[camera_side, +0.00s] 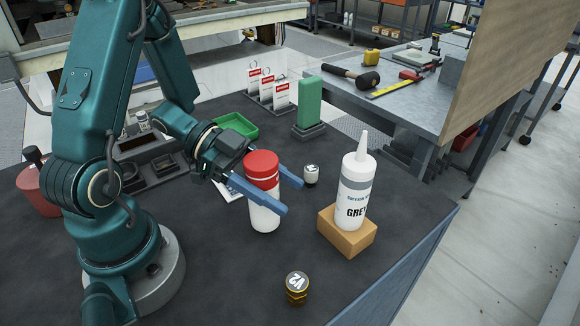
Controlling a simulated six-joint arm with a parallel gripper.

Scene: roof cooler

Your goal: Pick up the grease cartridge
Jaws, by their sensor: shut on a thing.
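A white cylinder with a red cap (264,212), which I take to be the grease cartridge, stands upright on the dark bench top (225,275). No label shows on it. My gripper (293,195) has its two blue fingers on either side of the cylinder, just below the red cap, and is shut on it. The near finger hides part of the body. I cannot tell whether its base touches the bench. A white nozzled tube (354,194), with lettering starting "GRE", stands on a tan block (345,241) to the right, apart from my gripper.
A green block on a dark base (308,103), a green tray (236,125) and red-and-white tags (268,88) are behind.

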